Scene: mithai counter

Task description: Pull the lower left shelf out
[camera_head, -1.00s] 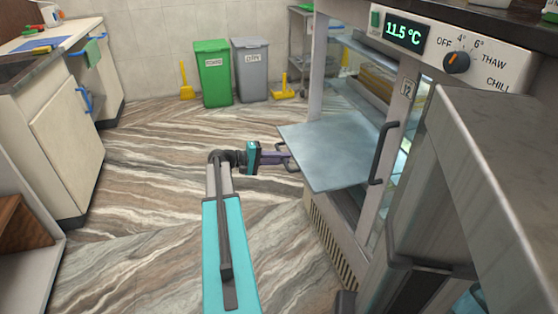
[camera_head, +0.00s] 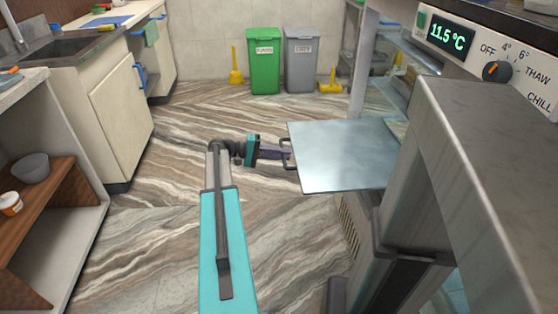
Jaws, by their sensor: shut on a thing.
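The shelf (camera_head: 345,155) is a flat grey metal sheet that sticks out to the left from the front of the chilled cabinet. It has a dark loop handle (camera_head: 288,153) on its left edge. My gripper (camera_head: 284,153) is at this handle and shut on it, with the arm reaching up from the bottom of the view. The fingertips are small and partly merge with the handle. The shelf's right end is hidden behind the cabinet's door frame, so I cannot tell how much of it is still inside.
The cabinet's control panel (camera_head: 500,60) reads 11.5 °C at upper right. A tall grey metal body (camera_head: 465,150) fills the right. A green bin (camera_head: 263,62) and a grey bin (camera_head: 301,65) stand at the back. Cream counters (camera_head: 105,120) line the left. The floor between is clear.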

